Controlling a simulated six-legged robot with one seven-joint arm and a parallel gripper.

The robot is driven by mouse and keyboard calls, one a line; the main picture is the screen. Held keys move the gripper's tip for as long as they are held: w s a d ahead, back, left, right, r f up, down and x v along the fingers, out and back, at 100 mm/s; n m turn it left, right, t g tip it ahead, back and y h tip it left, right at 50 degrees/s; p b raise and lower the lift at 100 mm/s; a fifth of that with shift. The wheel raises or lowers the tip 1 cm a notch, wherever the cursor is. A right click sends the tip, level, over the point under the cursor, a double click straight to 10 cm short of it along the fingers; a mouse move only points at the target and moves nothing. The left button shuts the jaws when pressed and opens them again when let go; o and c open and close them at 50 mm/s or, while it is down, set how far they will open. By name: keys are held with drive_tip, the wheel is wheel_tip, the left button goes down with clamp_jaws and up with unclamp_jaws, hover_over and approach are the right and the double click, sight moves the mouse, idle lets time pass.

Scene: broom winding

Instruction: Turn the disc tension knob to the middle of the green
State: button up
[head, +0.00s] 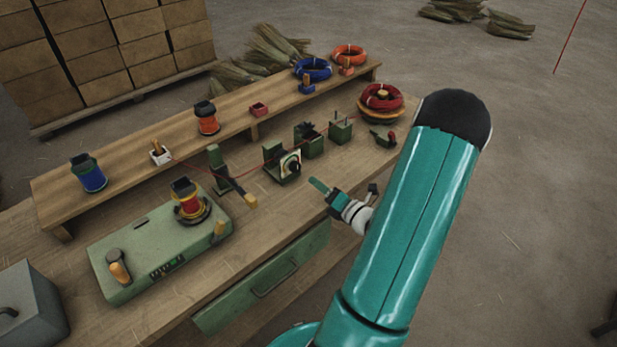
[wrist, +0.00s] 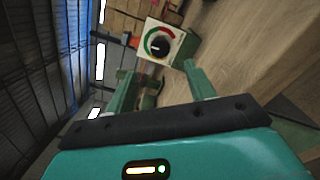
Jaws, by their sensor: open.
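The disc tension knob is a black round knob (wrist: 157,45) on a pale square dial plate (wrist: 176,37) with a green arc and a red arc. In the wrist view it lies ahead of my gripper (wrist: 158,80), a little above the gap between the two fingers. The fingers are apart with nothing between them, and the knob looks untouched. In the head view the dial plate (head: 285,160) stands on a green block on the bench, with the knob (head: 294,167) facing front right. My gripper (head: 322,188) is just to the right of it. The knob's exact pointer setting is too small to read.
A red wire (head: 240,176) runs along the bench past the dial block. Green blocks (head: 312,143) stand behind it, and a red coil (head: 382,97) lies further right. A green winder box (head: 160,245) is at left. A raised shelf (head: 230,135) holds spools.

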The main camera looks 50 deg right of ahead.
drive_tip(key=s, duration=0.4)
drive_tip(key=shift+a, duration=0.25)
drive_tip(key=w+a+r+n+g+y, duration=0.2)
drive_tip(key=w+a+r+n+y, duration=0.1)
drive_tip(key=a+n+y, duration=0.3)
drive_tip(key=w+a+r+n+g+y, duration=0.2)
drive_tip(key=w+a+r+n+y, duration=0.15)
drive_tip(key=a+n, duration=0.4)
drive_tip(key=a+r+n+g+y, duration=0.1)
drive_tip(key=a+r+n+g, duration=0.1)
drive_tip(key=a+n+g, duration=0.35)
drive_tip(key=a+r+n+g+y, duration=0.1)
drive_tip(key=a+r+n+g, duration=0.2)
drive_tip(key=a+n, duration=0.45)
drive_tip(key=s+a+r+n+h, duration=0.4)
drive_tip(key=a+r+n+h, duration=0.1)
drive_tip(key=n, duration=0.6)
drive_tip(key=s+a+r+n+h, duration=0.4)
drive_tip(key=r+n, duration=0.3)
drive_tip(key=n, duration=0.4)
drive_tip(key=shift+s+a+h, duration=0.3)
drive_tip(key=shift+a+h, duration=0.05)
drive_tip(key=shift+a, duration=0.15)
